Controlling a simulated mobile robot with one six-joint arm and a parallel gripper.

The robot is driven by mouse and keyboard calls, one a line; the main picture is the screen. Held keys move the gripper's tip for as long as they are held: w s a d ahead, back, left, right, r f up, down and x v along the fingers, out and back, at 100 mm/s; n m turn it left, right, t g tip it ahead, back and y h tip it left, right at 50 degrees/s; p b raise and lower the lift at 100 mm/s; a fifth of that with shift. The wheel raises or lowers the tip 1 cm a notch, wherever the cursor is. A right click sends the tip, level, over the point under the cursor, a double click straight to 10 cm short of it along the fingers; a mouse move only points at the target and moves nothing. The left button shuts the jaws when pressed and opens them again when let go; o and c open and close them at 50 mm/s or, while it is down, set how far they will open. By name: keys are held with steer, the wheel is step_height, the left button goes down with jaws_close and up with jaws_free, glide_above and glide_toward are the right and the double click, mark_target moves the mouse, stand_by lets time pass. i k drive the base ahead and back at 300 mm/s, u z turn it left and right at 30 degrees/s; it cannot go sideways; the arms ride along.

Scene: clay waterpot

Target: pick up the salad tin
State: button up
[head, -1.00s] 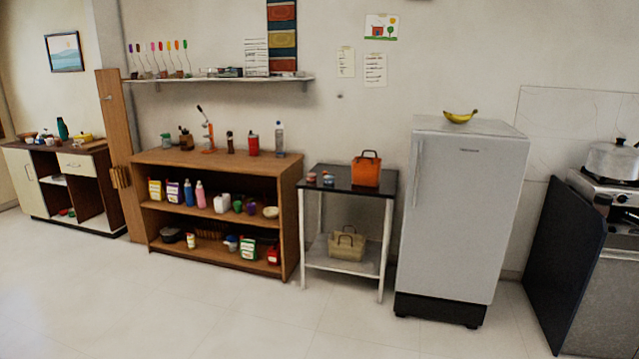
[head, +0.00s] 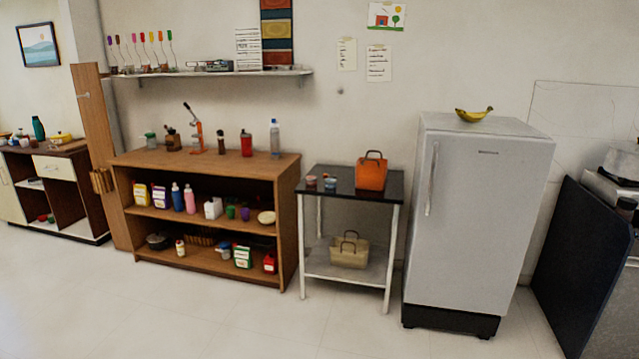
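Two small tin-like containers stand on the black top of the side table (head: 345,193), near its left end. The left one (head: 311,181) and the right one (head: 330,182) are both too small to read, so I cannot tell whether either is the salad tin. Several more small packages and containers stand on the shelves of the wooden unit, also unreadable at this distance. My gripper is not in view.
An orange bag (head: 371,173) stands beside the small containers. A beige basket (head: 349,251) sits on the table's lower shelf. The wooden shelf unit (head: 205,161) is to the left, the fridge (head: 480,210) to the right. The floor (head: 230,325) in front is clear.

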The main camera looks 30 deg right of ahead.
mark_target(329, 182)
steer(key=z, duration=0.1)
steer(key=i, duration=0.75)
steer(key=z, duration=0.55)
steer(key=i, duration=0.5)
steer(key=z, duration=0.2)
